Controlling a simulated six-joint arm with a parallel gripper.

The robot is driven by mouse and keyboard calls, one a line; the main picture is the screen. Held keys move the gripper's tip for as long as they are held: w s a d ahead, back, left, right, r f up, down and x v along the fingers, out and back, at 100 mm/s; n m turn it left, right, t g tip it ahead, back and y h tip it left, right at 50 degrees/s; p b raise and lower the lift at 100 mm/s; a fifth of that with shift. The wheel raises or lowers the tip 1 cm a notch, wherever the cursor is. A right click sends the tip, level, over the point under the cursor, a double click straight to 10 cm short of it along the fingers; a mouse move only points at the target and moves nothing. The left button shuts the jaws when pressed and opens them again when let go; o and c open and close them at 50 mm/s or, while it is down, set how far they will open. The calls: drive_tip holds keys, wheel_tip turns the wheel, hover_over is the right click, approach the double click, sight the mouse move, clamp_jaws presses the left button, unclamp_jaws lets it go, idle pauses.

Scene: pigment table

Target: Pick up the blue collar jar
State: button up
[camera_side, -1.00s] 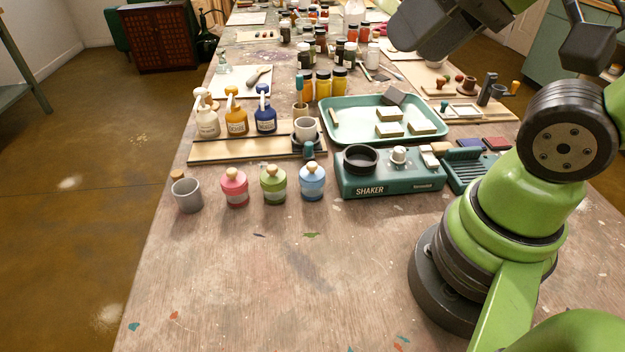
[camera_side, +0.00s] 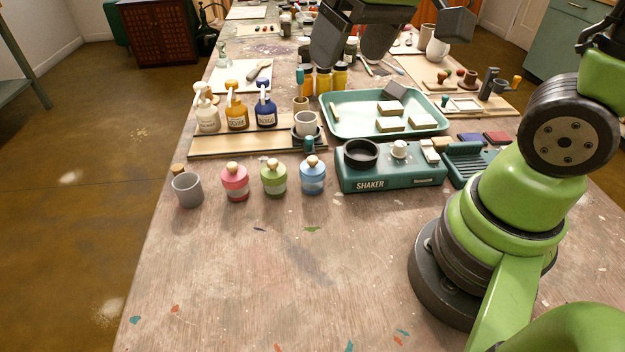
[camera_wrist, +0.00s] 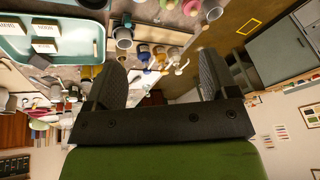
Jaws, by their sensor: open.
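The blue collar jar (camera_side: 313,178), with a round wooden knob lid, stands upright on the table at the right end of a row of jars, beside the shaker. The green jar (camera_side: 274,180) and the pink jar (camera_side: 236,184) stand to its left. My gripper (camera_side: 351,50) is at the top of the side view, raised and well behind the blue jar, with its fingers apart and nothing between them. In the wrist view my gripper (camera_wrist: 160,72) is also open and empty. The jars show only at the top edge there, and I cannot clearly tell the blue one.
The shaker (camera_side: 392,178) stands close to the right of the blue jar. A wooden board (camera_side: 240,146) with pump bottles and a green tray (camera_side: 345,133) lie behind. A grey cup (camera_side: 187,190) stands at the left. The table in front of the jars is clear.

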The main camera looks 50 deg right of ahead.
sight(313, 158)
drive_tip(key=w+f+n+g, duration=0.1)
drive_tip(key=w+f, duration=0.1)
drive_tip(key=f, duration=0.4)
drive_tip(key=w+d+f+n+g, duration=0.1)
drive_tip(key=w+f, duration=0.1)
drive_tip(key=f, duration=0.4)
drive_tip(key=w+f+g+h, duration=0.1)
drive_tip(key=w+f+g, duration=0.1)
drive_tip(key=f, duration=0.4)
drive_tip(key=shift+w+d+f+n, duration=0.35)
drive_tip(key=shift+w+f+n, duration=0.05)
drive_tip(key=shift+w, duration=0.1)
drive_tip(key=shift+w+d+f, duration=0.1)
drive_tip(key=shift+w+f, duration=0.05)
drive_tip(key=shift+f, duration=3)
drive_tip(key=shift+c, duration=0.3)
drive_tip(key=c, duration=1)
